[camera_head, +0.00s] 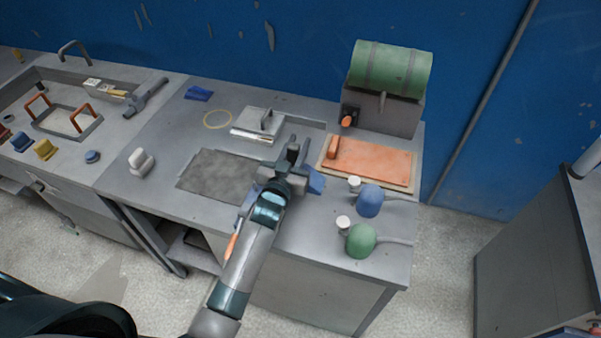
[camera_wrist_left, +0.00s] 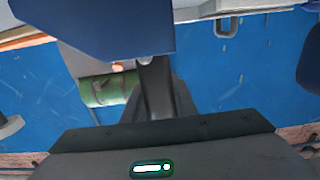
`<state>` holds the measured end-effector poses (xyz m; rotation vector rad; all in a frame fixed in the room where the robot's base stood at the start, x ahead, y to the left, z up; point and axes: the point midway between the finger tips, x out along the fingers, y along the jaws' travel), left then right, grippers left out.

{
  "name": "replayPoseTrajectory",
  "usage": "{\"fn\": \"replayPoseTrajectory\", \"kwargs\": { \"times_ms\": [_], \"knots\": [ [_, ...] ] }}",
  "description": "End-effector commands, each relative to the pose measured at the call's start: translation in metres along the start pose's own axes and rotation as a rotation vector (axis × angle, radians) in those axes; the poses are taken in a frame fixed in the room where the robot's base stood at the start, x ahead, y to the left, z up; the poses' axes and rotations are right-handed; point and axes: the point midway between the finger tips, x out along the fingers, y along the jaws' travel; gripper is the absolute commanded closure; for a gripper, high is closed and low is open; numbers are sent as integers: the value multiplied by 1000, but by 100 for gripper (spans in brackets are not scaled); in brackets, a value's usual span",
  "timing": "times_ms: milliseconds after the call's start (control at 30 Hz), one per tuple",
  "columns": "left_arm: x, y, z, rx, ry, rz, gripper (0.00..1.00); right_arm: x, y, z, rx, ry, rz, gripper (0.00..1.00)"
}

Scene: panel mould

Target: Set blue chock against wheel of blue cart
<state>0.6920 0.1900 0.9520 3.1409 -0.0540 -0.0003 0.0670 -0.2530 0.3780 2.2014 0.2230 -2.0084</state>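My left gripper (camera_head: 292,158) is over the right part of the workbench, beside the orange board. A blue angular piece (camera_head: 315,182), which I take to be the blue chock, shows at the gripper on its right side. In the left wrist view it is a large blue block (camera_wrist_left: 95,28) at the finger (camera_wrist_left: 157,88), and the jaws appear shut on it. The gripper hides much of it. I cannot make out a blue cart or its wheel for certain. A blue rounded body (camera_head: 370,201) with a white knob and grey handle is right of the gripper. My right gripper is not in view.
A green rounded body (camera_head: 360,239) stands near the front edge. An orange board (camera_head: 372,162) and a green drum on a grey box (camera_head: 382,110) are behind. A dark mat (camera_head: 215,176) lies left. A blue piece (camera_head: 198,93) lies at the back; a tray (camera_head: 68,122) is far left.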

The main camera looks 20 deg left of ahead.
Motion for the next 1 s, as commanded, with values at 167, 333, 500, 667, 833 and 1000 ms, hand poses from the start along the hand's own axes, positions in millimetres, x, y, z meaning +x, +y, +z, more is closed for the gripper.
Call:
{"fn": "replayPoseTrajectory", "kwargs": {
  "times_ms": [167, 333, 500, 667, 833, 1000],
  "knots": [
    [0, 0, 0, 0, 0, 0, 100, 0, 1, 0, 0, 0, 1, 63],
    [0, 0, -2, 0, 3, 0, 100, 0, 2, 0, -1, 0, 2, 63],
    [0, 0, -4, 0, 4, 0, 100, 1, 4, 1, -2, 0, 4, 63],
    [1, 0, -12, 0, 5, 0, 100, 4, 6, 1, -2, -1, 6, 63],
    [1, 0, -31, 0, 8, 0, 100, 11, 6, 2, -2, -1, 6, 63],
    [-15, 5, -50, -1, 5, 1, 100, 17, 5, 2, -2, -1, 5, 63]
  ]
}}
